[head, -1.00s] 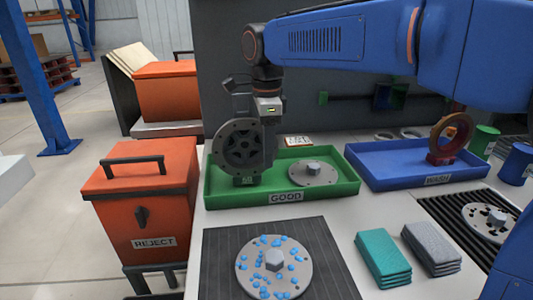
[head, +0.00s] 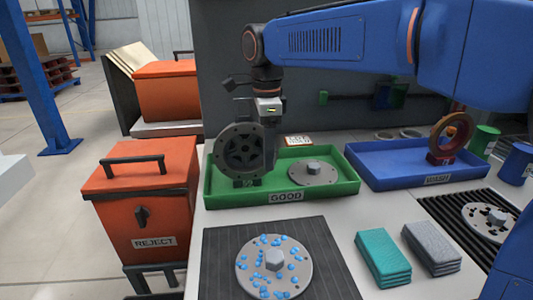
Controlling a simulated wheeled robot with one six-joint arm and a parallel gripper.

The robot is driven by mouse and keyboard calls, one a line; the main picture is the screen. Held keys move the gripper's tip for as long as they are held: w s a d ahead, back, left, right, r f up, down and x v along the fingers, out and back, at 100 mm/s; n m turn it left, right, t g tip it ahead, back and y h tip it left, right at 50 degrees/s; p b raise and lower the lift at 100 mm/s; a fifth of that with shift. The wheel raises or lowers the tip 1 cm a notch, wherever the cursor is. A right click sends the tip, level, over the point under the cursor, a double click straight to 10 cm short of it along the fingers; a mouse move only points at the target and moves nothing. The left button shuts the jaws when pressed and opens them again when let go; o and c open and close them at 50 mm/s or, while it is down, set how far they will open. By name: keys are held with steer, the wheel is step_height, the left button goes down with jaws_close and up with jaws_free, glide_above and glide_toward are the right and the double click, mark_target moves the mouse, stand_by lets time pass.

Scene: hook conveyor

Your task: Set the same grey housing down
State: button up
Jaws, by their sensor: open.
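The grey housing (head: 229,135), a dark round ring with a spoked inside, stands upright at the left end of the green GOOD tray (head: 325,196). A small base with a partly readable mark shows below it, low in the tray; its exact contact with the floor is hard to see. My gripper (head: 268,138) points down right beside and behind the housing, and is open. The housing hides part of the fingers, so the gap between them and the housing cannot be made out.
A flat grey disc (head: 301,173) lies in the same tray, to the right. A blue WASH tray (head: 385,185) holds a reddish ring part (head: 452,132). A disc with blue spots (head: 293,270) lies on the dark mat in front. An orange REJECT bin (head: 140,215) stands left.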

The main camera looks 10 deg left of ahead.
step_height(320, 180, up, 11)
steer(key=shift+f, duration=0.2)
steer(key=shift+r, duration=0.3)
